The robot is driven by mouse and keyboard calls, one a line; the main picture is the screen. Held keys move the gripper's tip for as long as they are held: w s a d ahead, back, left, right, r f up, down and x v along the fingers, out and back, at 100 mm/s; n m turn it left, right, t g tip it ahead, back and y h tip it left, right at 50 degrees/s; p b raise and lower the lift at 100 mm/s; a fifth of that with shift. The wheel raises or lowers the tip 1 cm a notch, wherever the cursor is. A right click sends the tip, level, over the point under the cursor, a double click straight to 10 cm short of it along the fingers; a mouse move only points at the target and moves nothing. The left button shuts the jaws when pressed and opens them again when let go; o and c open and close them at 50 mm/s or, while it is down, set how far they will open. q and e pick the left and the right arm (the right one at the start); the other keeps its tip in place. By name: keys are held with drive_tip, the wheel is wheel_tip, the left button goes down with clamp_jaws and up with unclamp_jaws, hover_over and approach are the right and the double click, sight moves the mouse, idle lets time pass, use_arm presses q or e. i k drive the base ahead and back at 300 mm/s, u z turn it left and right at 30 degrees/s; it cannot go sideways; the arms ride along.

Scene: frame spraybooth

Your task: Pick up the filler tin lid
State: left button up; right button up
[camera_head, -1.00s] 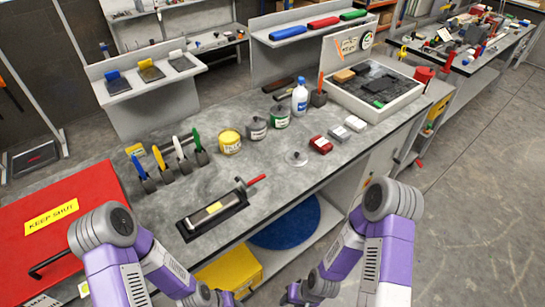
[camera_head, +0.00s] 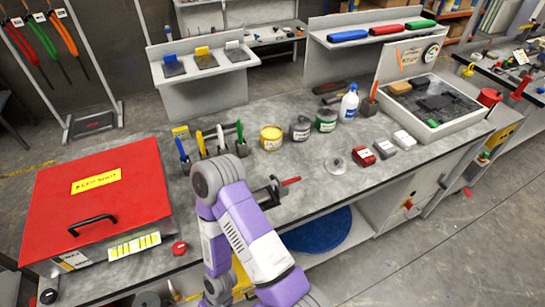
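The filler tin lid looks to be the small round grey disc with a knob (camera_head: 335,165) lying flat on the grey bench, right of the middle. Nothing touches it. The yellow tin (camera_head: 271,137) stands upright on the bench behind and left of the lid. One of my purple and white arms stands up in front of the bench, left of the lid, and its lower end runs to the bottom edge.
A red lidded box (camera_head: 98,195) covers the bench's left end. Grey and green-labelled tins (camera_head: 326,120), a white bottle (camera_head: 349,103) and small red, grey and white blocks (camera_head: 363,156) surround the lid.

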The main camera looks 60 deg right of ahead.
sight(336, 165)
drive_tip(key=u, duration=1.65)
drive_tip(key=k, duration=2.45)
drive_tip(key=z, duration=0.35)
